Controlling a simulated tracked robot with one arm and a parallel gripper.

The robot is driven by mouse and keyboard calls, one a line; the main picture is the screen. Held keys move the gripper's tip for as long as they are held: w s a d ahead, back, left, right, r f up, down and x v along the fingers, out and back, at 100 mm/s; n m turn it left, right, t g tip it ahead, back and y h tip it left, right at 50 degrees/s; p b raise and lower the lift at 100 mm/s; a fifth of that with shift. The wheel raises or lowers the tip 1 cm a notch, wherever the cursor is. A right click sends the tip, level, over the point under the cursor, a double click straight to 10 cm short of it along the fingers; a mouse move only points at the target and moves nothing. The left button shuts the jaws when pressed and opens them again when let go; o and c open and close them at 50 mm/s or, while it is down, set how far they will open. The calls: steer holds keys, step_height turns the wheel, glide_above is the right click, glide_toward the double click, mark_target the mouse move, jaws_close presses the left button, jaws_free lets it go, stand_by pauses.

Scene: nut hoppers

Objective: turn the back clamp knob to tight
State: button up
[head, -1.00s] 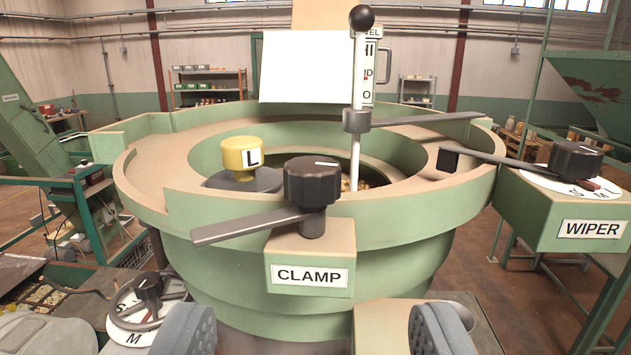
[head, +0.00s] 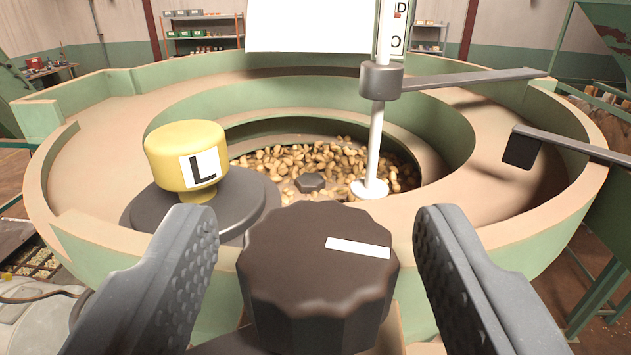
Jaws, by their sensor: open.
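The clamp knob (head: 316,285) is dark, ribbed and round, with a white mark on its top that lies towards the right side and runs nearly sideways. It stands at the near rim of the green bowl, low in the middle of the head view. My gripper (head: 318,222) is open, one grey ridged finger on each side of the knob. A gap shows between each finger and the knob. The CLAMP label and most of the arm under the knob are hidden now. I cannot tell from the mark alone how tight it is.
A yellow knob marked L (head: 187,157) stands on a dark disc just beyond my left finger. A white upright rod (head: 376,150) stands in the bowl (head: 90,165), with nuts (head: 330,160) around its foot. A dark wiper arm (head: 575,146) reaches in from the right.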

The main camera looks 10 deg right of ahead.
steer(key=shift+w, duration=0.3)
steer(key=shift+d, duration=0.1)
